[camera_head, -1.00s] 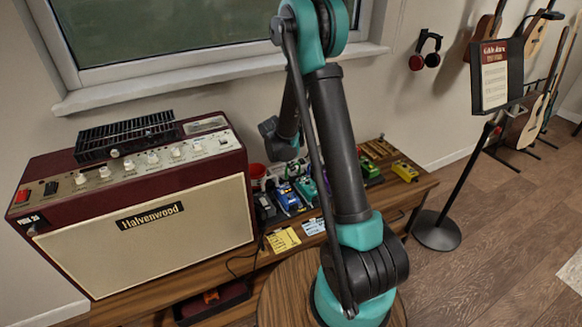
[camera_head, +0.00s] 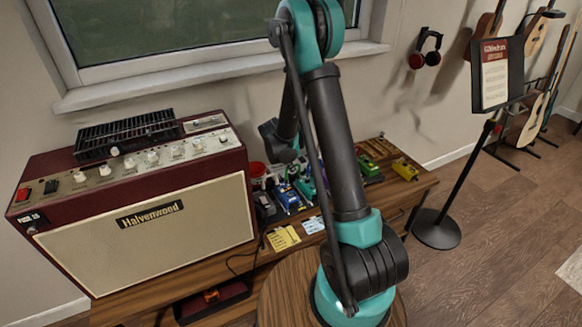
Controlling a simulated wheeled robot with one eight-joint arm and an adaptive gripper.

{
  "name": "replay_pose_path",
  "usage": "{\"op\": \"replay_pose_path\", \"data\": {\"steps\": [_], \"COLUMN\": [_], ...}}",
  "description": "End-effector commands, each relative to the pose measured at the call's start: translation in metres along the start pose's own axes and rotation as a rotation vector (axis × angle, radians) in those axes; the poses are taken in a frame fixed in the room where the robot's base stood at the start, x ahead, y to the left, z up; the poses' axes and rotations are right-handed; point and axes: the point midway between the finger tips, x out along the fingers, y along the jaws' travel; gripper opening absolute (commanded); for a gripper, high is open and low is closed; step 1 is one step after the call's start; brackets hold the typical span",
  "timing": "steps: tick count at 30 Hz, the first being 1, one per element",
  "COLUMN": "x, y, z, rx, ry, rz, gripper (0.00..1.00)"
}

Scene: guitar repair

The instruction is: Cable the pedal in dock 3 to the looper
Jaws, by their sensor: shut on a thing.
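Several pedals stand in a crowded row on the wooden bench (camera_head: 407,198). A blue pedal (camera_head: 288,199) is left of my arm, with a dark pedal (camera_head: 265,207) beside it. A green pedal (camera_head: 369,166) and a yellow pedal (camera_head: 405,169) are to the right. I cannot read dock numbers or tell which unit is the looper. A thin black cable on the bench front runs by the amplifier, and its ends are unclear. My arm's wrist hangs over the pedals, behind my upper arm link. My gripper's fingers and anything in them are hidden.
A large Halvenwood amplifier (camera_head: 150,235) fills the bench's left side. A yellow card (camera_head: 283,238) and a pale blue card (camera_head: 314,226) lie at the bench front. A music stand (camera_head: 495,75) stands to the right, with open floor around it.

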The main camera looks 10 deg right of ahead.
Motion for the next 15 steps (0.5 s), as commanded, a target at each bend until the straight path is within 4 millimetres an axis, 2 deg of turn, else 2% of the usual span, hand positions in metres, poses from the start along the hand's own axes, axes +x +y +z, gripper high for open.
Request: {"op": "replay_pose_path", "data": {"steps": [15], "x": [0.0078], "y": [-0.0014], "z": [-0.0032], "rx": [0.0], "ry": [0.0], "rz": [0.0], "gripper": [0.0]}}
